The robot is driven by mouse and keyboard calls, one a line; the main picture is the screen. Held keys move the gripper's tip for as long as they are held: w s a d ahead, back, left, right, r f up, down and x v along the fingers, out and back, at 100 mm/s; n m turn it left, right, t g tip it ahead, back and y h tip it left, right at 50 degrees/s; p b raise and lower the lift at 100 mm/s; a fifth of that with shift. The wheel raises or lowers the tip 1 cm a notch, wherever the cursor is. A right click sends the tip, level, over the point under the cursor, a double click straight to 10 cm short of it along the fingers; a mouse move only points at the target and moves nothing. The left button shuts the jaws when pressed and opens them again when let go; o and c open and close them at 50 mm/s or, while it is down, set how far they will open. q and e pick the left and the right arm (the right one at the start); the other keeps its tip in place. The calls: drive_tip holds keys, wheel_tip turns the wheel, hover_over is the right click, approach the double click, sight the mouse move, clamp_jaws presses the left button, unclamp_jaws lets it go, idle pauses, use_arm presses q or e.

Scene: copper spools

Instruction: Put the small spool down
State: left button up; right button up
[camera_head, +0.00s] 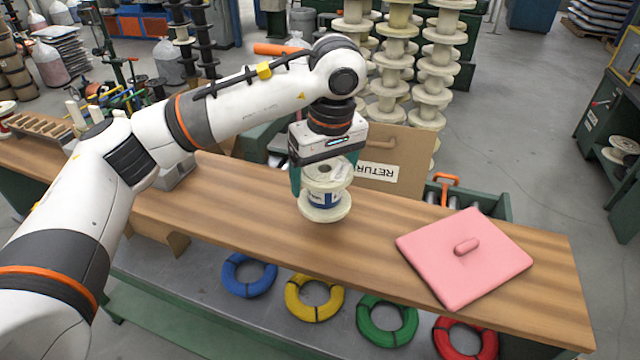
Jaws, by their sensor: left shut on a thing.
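A small white spool (325,205) with a blue label stands upright in my left gripper (325,180). The gripper reaches down from above and is shut on the spool; one green finger shows at its left side. My right gripper is not in view.
A pink square plate with a knob (485,270) lies on the bench at right. Behind the bench stand a cardboard box marked RETURN (405,150) and stacked spools (390,85). Coloured coils, such as a yellow one (290,300), lie below the front edge.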

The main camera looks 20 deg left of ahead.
use_arm(q)
wheel_tip(320, 180, down, 4)
drive_tip(key=shift+s+r+p, duration=0.15)
drive_tip(key=shift+r+p, duration=0.1)
drive_tip(key=shift+p, duration=0.45)
drive_tip(key=shift+f, duration=0.15)
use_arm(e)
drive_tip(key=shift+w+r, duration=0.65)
use_arm(q)
drive_tip(key=o, duration=0.8)
drive_tip(key=shift+f, duration=0.15)
drive_tip(key=shift+c, duration=0.2)
drive_tip(key=shift+o, duration=1.4)
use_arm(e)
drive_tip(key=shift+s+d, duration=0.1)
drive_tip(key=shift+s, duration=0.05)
use_arm(q)
drive_tip(key=r, duration=0.3)
drive_tip(key=d+r+b, duration=0.1)
drive_tip(key=r, duration=0.3)
drive_tip(key=r+b, duration=0.1)
drive_tip(key=r, duration=0.3)
drive_tip(key=shift+s+d+r, duration=0.1)
drive_tip(key=shift+s+d, duration=0.05)
drive_tip(key=shift+s, duration=0.25)
drive_tip(key=shift+r, duration=0.55)
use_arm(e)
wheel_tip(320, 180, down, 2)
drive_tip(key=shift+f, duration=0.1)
